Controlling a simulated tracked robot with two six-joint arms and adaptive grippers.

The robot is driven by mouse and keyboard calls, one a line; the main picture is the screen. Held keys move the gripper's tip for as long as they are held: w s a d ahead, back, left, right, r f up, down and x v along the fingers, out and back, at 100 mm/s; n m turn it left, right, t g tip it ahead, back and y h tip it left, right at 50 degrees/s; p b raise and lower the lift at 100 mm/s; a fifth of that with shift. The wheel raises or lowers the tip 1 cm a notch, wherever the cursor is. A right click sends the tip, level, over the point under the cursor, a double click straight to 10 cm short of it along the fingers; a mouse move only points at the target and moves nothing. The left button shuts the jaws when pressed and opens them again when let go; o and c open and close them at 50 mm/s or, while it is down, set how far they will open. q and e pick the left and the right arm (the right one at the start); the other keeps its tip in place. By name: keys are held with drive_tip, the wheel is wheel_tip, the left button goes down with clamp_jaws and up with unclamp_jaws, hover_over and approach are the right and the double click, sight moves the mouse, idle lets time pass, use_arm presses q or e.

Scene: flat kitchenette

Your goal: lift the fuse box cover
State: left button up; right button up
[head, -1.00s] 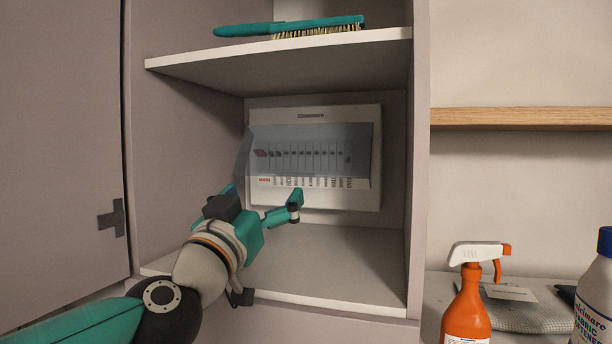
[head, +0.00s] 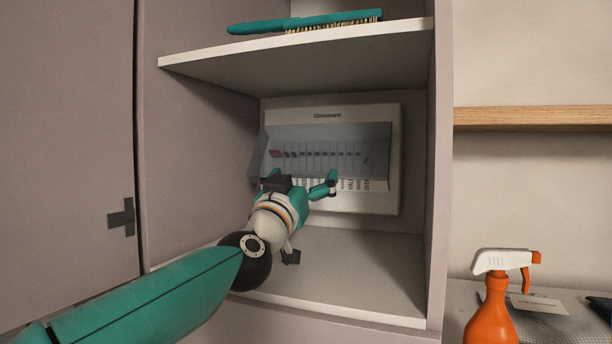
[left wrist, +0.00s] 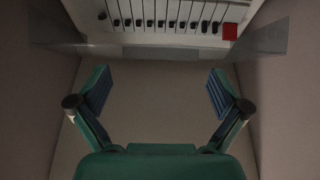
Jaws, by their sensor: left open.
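The fuse box (head: 385,205) is a white panel on the back wall of a cabinet compartment. Its cover (head: 375,140) is a see-through grey lid over a row of breakers, and its left side stands out in front of the box. My left gripper (head: 300,179) is open and empty at the lower part of the cover. In the left wrist view the two fingers (left wrist: 158,82) are spread wide, with the cover's grey edge (left wrist: 150,52) just beyond the tips. I cannot tell whether a finger touches it. My right gripper is out of view.
A shelf (head: 300,62) with a teal brush (head: 305,22) is above the box. Side walls enclose the compartment closely; its floor (head: 365,275) is clear. A cabinet door (head: 65,150) stands at left. An orange spray bottle (head: 490,315) is on the counter at right.

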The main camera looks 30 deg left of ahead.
use_arm(q)
drive_tip(key=shift+x, duration=0.85)
drive_tip(key=shift+f, duration=0.1)
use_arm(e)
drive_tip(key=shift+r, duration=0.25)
use_arm(q)
drive_tip(key=shift+c, duration=0.3)
drive_tip(key=shift+a, duration=0.1)
drive_tip(key=c, duration=1.5)
drive_tip(key=shift+r+p, duration=0.2)
drive_tip(key=shift+p, duration=0.25)
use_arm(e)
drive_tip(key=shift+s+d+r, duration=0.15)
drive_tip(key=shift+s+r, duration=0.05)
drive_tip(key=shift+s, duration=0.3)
use_arm(q)
drive_tip(key=shift+s+r, duration=0.25)
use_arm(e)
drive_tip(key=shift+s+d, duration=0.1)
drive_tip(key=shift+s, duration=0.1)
